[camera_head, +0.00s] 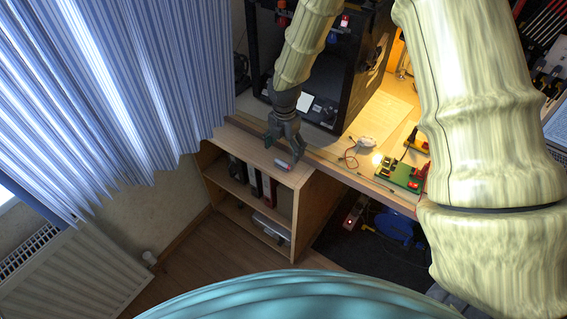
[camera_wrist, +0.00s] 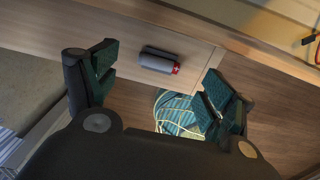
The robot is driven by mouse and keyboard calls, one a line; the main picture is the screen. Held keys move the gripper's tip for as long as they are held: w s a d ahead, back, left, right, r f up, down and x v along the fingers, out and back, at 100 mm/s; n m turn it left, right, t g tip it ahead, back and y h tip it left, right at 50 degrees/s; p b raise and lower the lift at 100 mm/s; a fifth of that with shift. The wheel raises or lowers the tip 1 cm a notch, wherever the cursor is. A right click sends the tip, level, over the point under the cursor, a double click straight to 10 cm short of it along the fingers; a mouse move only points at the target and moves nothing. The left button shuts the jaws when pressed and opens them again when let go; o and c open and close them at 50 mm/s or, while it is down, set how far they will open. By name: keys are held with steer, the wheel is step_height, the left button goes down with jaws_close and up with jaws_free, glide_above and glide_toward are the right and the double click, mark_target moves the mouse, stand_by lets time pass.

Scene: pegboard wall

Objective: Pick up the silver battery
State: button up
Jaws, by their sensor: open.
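The silver battery (camera_head: 282,163) lies on its side on top of the wooden shelf unit (camera_head: 240,143), near its right edge. In the wrist view the battery (camera_wrist: 157,60) is a grey cylinder with a red end carrying a white mark, pointing right. My gripper (camera_head: 284,150) is just above the battery. In the wrist view my gripper (camera_wrist: 162,76) has its two dark green-padded fingers spread wide, with the battery lying in line with the gap between them. The fingers do not appear to touch it, and nothing is held.
A workbench (camera_head: 372,127) adjoins the shelf unit at right, with a green circuit board (camera_head: 402,174) and cables. A black-framed machine (camera_head: 330,75) stands behind. A blue curtain (camera_head: 110,85) hangs at left. The shelf top around the battery is clear.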

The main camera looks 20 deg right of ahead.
mark_target(283, 162)
steer(key=shift+s+a+f+p, duration=0.2)
steer(key=shift+f+p, duration=0.1)
steer(key=shift+f, duration=0.7)
steer(key=shift+s+a+f+p, duration=0.15)
steer(key=shift+f+p, duration=0.15)
steer(key=shift+f, duration=0.65)
steer(key=shift+d+f, duration=0.1)
steer(key=shift+f, duration=0.6)
steer(key=shift+c, duration=0.5)
steer(key=c, duration=1)
